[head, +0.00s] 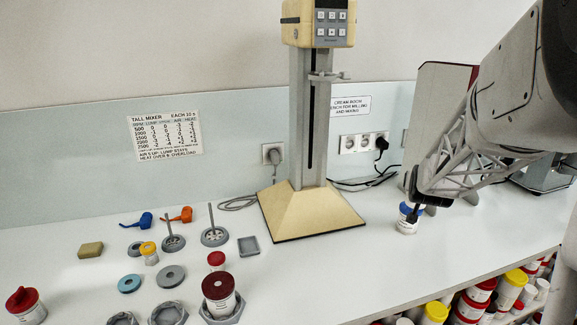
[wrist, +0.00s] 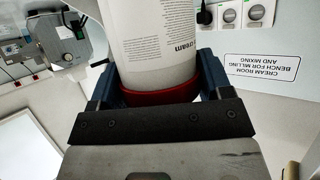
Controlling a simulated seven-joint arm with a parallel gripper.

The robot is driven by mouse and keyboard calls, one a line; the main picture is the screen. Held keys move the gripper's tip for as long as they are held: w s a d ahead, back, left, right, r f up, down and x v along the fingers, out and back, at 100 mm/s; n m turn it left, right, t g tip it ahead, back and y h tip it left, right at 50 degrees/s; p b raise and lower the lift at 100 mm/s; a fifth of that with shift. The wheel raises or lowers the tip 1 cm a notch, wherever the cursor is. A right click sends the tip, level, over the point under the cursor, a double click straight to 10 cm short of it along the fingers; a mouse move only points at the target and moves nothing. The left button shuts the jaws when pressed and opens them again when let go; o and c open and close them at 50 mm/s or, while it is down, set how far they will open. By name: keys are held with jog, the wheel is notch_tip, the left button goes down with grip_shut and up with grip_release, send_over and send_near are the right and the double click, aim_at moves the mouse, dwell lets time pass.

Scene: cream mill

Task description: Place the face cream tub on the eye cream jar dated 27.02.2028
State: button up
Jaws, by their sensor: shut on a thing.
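My gripper (head: 410,212) is at the right of the bench, shut on a white tub (head: 406,227). In the wrist view the tub (wrist: 155,40) stands out between the dark blue fingers of my gripper (wrist: 158,88), with a red band or lid at their level. Its label shows the word "cream"; the rest is too small to read. I cannot tell whether its base touches the bench. Left of the mixer stand a small red-lidded jar (head: 216,261), a small yellow-lidded jar (head: 149,253) and a larger dark-red-lidded tub (head: 218,293). No date is legible, so I cannot tell which is dated 27.02.2028.
A tall mixer (head: 300,215) on a cream base stands between my gripper and the jars. Grey rings, rotor tools, a sponge (head: 91,249) and a square tray (head: 248,246) lie around. The bench front centre is clear.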

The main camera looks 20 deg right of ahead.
jog(key=shift+w+d+f, duration=0.1)
jog(key=shift+w+d, duration=0.6)
jog(key=shift+w, duration=0.3)
jog(key=shift+w+d+f, duration=0.1)
jog(key=shift+w+d, duration=0.55)
jog(key=shift+w, duration=0.3)
jog(key=shift+f, duration=1.75)
jog(key=shift+f, duration=0.1)
jog(key=o, duration=1)
jog(key=v, duration=1.2)
jog(key=shift+s, duration=0.1)
